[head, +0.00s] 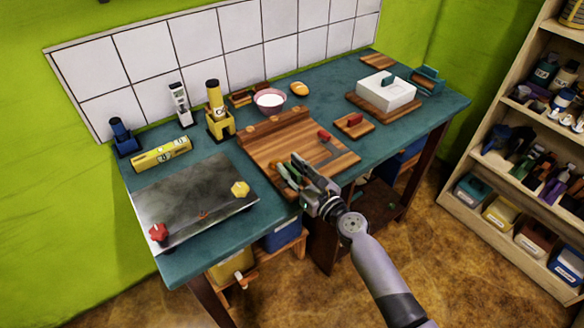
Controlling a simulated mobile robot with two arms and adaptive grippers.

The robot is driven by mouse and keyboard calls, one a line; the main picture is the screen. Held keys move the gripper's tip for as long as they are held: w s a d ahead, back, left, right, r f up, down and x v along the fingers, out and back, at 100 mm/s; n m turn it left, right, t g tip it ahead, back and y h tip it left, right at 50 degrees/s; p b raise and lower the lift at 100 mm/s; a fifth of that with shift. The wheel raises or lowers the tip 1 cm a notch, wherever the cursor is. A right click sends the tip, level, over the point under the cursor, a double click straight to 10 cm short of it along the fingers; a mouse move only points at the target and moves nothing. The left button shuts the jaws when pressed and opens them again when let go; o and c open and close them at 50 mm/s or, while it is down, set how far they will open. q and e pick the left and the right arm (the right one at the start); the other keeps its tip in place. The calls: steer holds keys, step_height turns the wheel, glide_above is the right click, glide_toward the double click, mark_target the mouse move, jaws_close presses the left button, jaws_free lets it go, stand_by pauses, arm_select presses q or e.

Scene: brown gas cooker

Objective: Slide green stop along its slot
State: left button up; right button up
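A wooden jig board (258,152) lies on the teal bench top, right of the metal plate. A small green piece (283,173), which looks like the green stop, shows near the board's front edge, beside my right gripper. My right gripper (292,168) reaches over the front of the board from the lower right. Its fingers are at or very close to the green piece. I cannot tell whether they touch it or whether they are open. The slot is too small and covered to make out. My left gripper is not in view.
A metal plate with red and yellow knobs (195,198) lies left. A white box (385,92) stands back right. A pink bowl (269,100) and yellow stand (219,122) are behind.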

jaws_close()
stand_by(0.6)
